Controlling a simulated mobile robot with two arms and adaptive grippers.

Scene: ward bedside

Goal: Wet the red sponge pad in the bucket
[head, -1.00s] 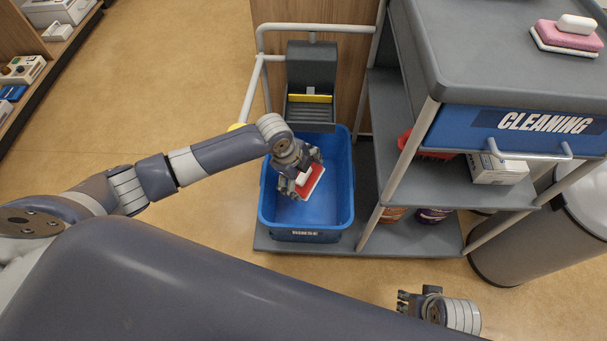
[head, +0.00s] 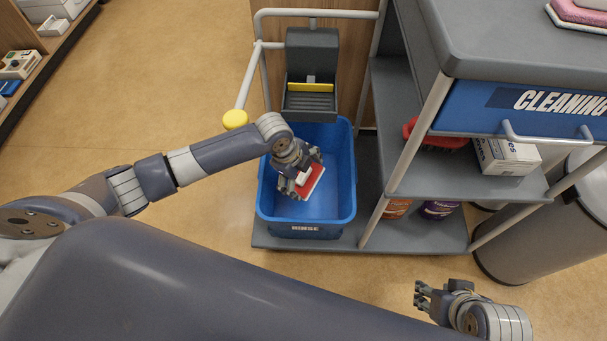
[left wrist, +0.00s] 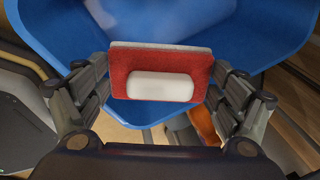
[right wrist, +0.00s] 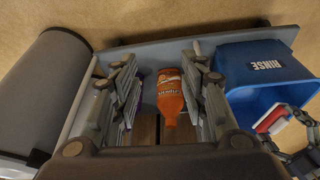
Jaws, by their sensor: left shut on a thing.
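The red sponge pad (head: 311,182) has a white handle block and a pale underside layer. My left gripper (head: 302,183) is shut on it, inside the outline of the blue bucket (head: 340,200) marked RINSE. In the left wrist view the pad (left wrist: 120,82) sits between the two fingers, with the blue bucket (left wrist: 260,45) behind it. Whether the pad touches the bucket's bottom or any water, I cannot tell. My right gripper (head: 424,297) is low at the right, away from the bucket. In the right wrist view its fingers (right wrist: 160,90) stand apart with nothing held.
A grey wringer (head: 311,70) stands behind the bucket. The cleaning cart (head: 400,100) is just right of it, with a white box (head: 508,156), a red brush (head: 436,137) and bottles, one orange (right wrist: 170,95). A grey bin (head: 560,220) stands farther right. Floor is clear at left.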

